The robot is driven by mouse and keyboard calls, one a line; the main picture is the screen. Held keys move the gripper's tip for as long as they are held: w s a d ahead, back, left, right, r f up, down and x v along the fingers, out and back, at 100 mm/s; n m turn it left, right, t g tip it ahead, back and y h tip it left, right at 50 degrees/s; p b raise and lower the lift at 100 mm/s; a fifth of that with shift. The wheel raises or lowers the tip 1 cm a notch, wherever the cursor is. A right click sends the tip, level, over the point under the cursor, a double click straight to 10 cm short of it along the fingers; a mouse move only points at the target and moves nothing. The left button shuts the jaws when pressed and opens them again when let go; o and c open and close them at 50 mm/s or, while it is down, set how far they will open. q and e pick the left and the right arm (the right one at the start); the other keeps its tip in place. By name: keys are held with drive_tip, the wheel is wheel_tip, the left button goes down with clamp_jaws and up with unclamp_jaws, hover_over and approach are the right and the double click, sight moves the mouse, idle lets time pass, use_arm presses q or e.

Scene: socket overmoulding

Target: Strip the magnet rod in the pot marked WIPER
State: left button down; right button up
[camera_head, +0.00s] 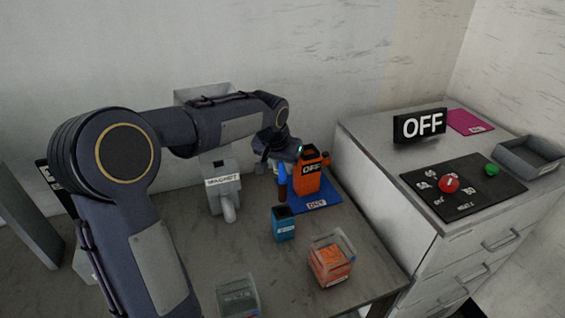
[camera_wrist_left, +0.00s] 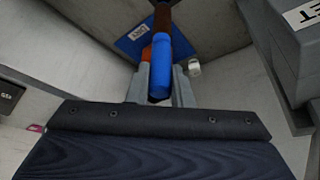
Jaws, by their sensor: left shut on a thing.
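My left gripper (camera_head: 276,164) is shut on a blue rod (camera_head: 282,181), which hangs just left of the orange unit. I take it to be the magnet rod. In the left wrist view the gripper (camera_wrist_left: 160,88) has a finger on each side of the blue rod (camera_wrist_left: 160,65), and its far end (camera_wrist_left: 162,17) is dark brown. A small blue pot (camera_head: 284,224) with an open dark top stands in front; its label is too small to read, so I cannot tell if it says WIPER. A grey stand (camera_head: 222,183) is marked MAGNET. My right gripper is not in view.
An orange unit (camera_head: 307,177) marked OFF stands on a blue mat (camera_head: 323,196). A clear box (camera_head: 331,262) of orange bits and another clear box (camera_head: 238,298) are at the front. Right, a cabinet carries a black panel (camera_head: 480,205) and an OFF sign (camera_head: 420,125).

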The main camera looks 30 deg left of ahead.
sight(281, 190)
use_arm(q)
drive_tip(key=shift+f+b, duration=4.3)
drive_tip(key=shift+f, duration=1.3)
